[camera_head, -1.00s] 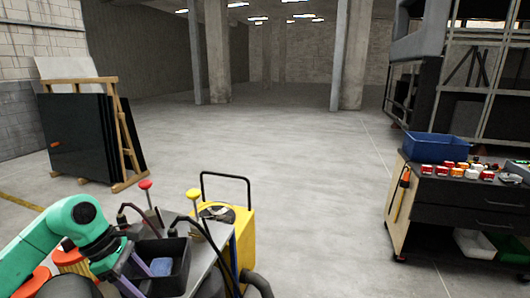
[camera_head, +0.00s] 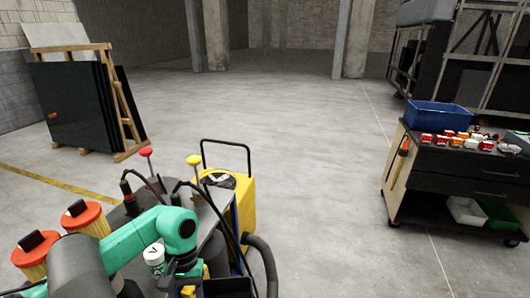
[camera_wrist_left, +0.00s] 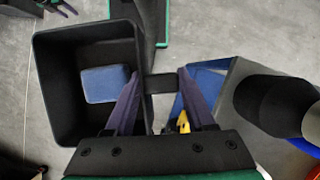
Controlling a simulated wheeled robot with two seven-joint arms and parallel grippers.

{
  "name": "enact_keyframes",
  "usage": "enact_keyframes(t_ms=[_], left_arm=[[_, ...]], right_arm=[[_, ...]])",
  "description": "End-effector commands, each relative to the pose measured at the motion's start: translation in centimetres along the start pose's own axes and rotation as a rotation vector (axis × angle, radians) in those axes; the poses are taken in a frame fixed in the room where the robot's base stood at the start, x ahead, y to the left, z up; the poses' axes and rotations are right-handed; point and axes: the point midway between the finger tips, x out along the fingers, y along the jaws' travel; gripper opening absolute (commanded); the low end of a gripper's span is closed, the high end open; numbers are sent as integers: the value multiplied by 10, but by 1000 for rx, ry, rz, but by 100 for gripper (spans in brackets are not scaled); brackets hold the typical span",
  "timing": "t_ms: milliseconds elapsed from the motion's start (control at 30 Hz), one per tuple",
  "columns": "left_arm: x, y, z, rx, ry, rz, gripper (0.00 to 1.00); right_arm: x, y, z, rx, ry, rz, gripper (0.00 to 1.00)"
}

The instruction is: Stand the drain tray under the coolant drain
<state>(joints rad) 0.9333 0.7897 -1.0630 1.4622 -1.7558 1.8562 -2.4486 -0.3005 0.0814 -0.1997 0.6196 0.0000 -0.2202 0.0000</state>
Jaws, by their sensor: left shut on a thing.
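A deep black open tray (camera_wrist_left: 52,95), which I take to be the drain tray, fills the left of the left wrist view. A blue block like a sponge (camera_wrist_left: 106,84) lies on its floor. My left gripper (camera_wrist_left: 159,80) is at the tray's right side. Its purple fingers close on a short dark piece at that side, apparently the tray's handle. In the head view my green left arm (camera_head: 150,236) bends over the cart at the bottom, and its gripper is mostly hidden at the lower edge. I cannot make out the coolant drain.
A grey cart (camera_head: 212,222) carries red and yellow plungers and hoses, with a yellow wheeled unit (camera_head: 238,200) behind it. Orange-topped canisters (camera_head: 84,217) stand left. A workbench (camera_head: 465,180) with a blue bin (camera_head: 436,116) is at right. The middle floor is clear.

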Motion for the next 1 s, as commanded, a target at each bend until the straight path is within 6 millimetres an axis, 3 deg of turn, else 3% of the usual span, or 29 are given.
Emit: enact_keyframes(t_ms=[133, 333, 567, 800, 1000], left_arm=[[10, 5, 4, 102, 0, -40, 0], [25, 4, -3, 92, 1, -36, 0], [52, 4, -14, 90, 1, -35, 0], [92, 4, -31, 90, 1, -35, 0], [101, 3, -36, 89, 4, -37, 0]], right_arm=[[1, 0, 0, 0, 0, 0, 50], [18, 0, 2, 0, 0, 0, 50], [48, -1, 4, 0, 0, 0, 50], [90, -2, 8, 0, 0, -1, 50], [102, -3, 9, 0, 1, -2, 50]])
